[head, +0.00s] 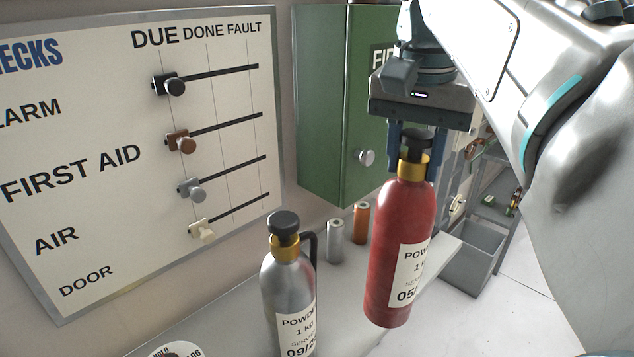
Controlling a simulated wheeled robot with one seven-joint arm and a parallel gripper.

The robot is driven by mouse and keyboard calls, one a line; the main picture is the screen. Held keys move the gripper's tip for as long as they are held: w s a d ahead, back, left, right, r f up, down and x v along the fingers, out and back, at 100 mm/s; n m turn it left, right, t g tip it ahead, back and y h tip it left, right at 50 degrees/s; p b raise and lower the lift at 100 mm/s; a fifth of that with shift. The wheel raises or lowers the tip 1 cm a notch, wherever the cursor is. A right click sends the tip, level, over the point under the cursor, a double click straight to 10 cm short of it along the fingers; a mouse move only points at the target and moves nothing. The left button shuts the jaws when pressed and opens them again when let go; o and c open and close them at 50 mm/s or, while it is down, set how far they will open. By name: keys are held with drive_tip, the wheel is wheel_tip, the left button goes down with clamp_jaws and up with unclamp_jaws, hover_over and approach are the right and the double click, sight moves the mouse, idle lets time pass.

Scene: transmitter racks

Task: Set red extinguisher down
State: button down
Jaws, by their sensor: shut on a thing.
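The red extinguisher (388,258) hangs upright below my gripper (416,150) in the head view. It has a brass-coloured collar, a black cap and a white powder label. My gripper is shut on its top, around the black cap; the far finger is partly hidden. The extinguisher's bottom appears in front of the light shelf (215,310) near its right edge; I cannot tell how far above the surface it is. A silver extinguisher (283,272) with a black cap and handle stands on the shelf to the left.
A silver cylinder (335,241) and an orange cylinder (361,223) stand behind on the shelf. A green cabinet (335,110) hangs on the wall beside a checks board (90,120) with sliders. A grey bin (472,258) stands right. A round label lies front left.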

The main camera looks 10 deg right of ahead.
sight(380, 309)
drive_tip(key=w+a+f+p, duration=0.2)
drive_tip(key=w+a+f, duration=0.1)
drive_tip(key=w+f, duration=0.7)
drive_tip(key=shift+a+p, duration=0.15)
drive_tip(key=shift+p, duration=0.15)
drive_tip(key=shift+f, duration=0.2)
drive_tip(key=c, duration=1.2)
unclamp_jaws()
drive_tip(key=shift+f, duration=0.15)
drive_tip(key=shift+o, duration=1.3)
drive_tip(key=shift+s, duration=0.1)
wheel_tip(380, 309, up, 12)
drive_tip(key=s, duration=0.1)
drive_tip(key=s+f+n+t, duration=0.1)
drive_tip(key=s+f, duration=0.3)
drive_tip(key=f, duration=0.4)
drive_tip(key=s+f+n+t, duration=0.1)
drive_tip(key=s+f+n, duration=0.3)
drive_tip(key=f, duration=0.4)
drive_tip(key=s+f+n, duration=0.2)
drive_tip(key=s+f, duration=0.3)
drive_tip(key=f, duration=0.2)
drive_tip(key=shift+s+a+f+n+t+y, duration=0.15)
drive_tip(key=shift+s+f+n+t+y, duration=0.15)
drive_tip(key=shift+f+t+y, duration=0.1)
